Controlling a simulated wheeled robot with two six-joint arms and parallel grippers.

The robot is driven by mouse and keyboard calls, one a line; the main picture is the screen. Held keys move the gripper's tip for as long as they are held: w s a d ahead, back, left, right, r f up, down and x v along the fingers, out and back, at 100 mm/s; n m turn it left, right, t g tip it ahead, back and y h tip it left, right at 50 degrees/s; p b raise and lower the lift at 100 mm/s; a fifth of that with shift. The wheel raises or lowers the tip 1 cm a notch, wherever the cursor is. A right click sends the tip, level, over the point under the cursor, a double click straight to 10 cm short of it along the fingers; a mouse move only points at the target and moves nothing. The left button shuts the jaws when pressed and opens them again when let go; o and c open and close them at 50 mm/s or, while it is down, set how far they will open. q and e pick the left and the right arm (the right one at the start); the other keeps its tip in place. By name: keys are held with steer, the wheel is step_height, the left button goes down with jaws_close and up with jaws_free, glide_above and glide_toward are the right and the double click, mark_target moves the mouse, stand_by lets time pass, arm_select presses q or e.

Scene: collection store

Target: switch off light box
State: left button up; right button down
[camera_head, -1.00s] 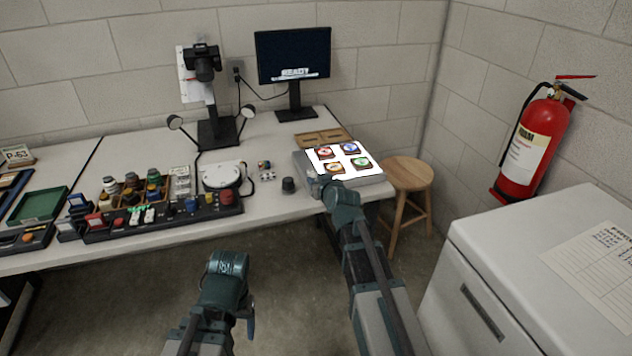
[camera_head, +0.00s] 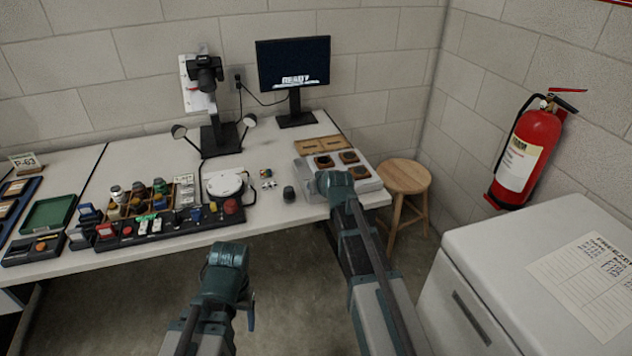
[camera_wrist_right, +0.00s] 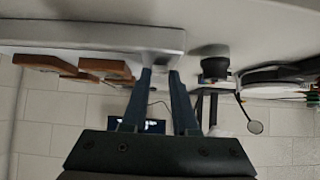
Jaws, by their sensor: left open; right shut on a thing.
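The light box (camera_head: 367,184) stands at the right end of the bench, its top grey and unlit, with several small framed slides on it. My right gripper (camera_wrist_right: 160,72) is at the box's front edge. Its fingers are nearly together on a small part there, which I take for the switch; it is hard to make out. The wrist view is upside down and shows the grey side of the box (camera_wrist_right: 100,38) above the fingers. In the head view my right wrist hides the box's front left corner. My left gripper (camera_head: 228,254) is open, empty, in front of the bench.
A dark round knob-like pot (camera_head: 289,193) stands just left of the box. A wooden tray (camera_head: 318,145) lies behind it, and a monitor (camera_head: 293,62) stands further back. A wooden stool (camera_head: 404,178) and a white freezer (camera_head: 530,250) are to the right.

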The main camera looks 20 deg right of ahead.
steer(key=c, duration=1)
jaws_free()
steer(key=shift+o, duration=0.2)
steer(key=p+v, duration=0.8)
steer(key=v, duration=0.5)
steer(key=shift+s+r+p, duration=0.25)
steer(key=shift+p, duration=0.05)
